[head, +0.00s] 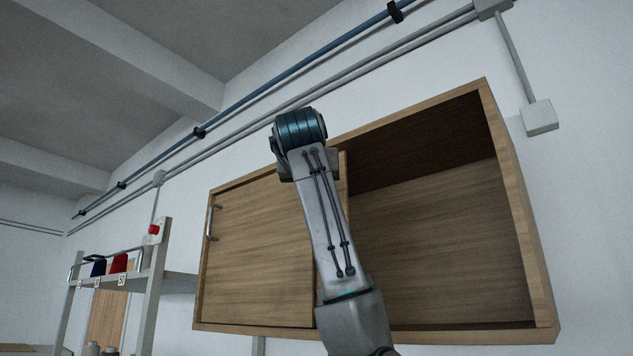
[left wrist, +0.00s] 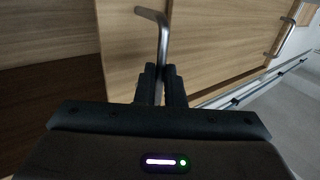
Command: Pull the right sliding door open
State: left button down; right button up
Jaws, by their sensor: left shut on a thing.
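The cabinet (head: 544,290) is a wooden wall box with its right half standing open. The right sliding door (left wrist: 215,45) is a wood panel; in the head view only its edge strip (head: 344,180) shows beside my arm, near the cabinet's middle. Its bent metal handle (left wrist: 161,45) runs down between the fingers of my left gripper (left wrist: 161,80), which is shut on it. In the head view my arm hides that handle and the gripper. The left door's handle (head: 213,222) is at the far left. My right gripper is not in view.
A shelf rack (head: 155,280) with a red button box and dark and red items stands at the lower left. Pipes (head: 270,80) run along the wall above the cabinet. A grey junction box (head: 539,117) is at the upper right.

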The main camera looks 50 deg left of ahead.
pick_arm(q)
jog(key=c, duration=1.5)
grip_release()
jog(key=shift+w, duration=0.1)
jog(key=shift+c, duration=0.2)
jog(key=shift+w, duration=0.1)
jog(key=b+v, duration=0.4)
jog(key=v, duration=0.6)
jog(key=shift+s+d+b, duration=0.25)
jog(key=shift+d+b, duration=0.05)
jog(key=shift+b, duration=0.05)
jog(key=shift+f, duration=0.1)
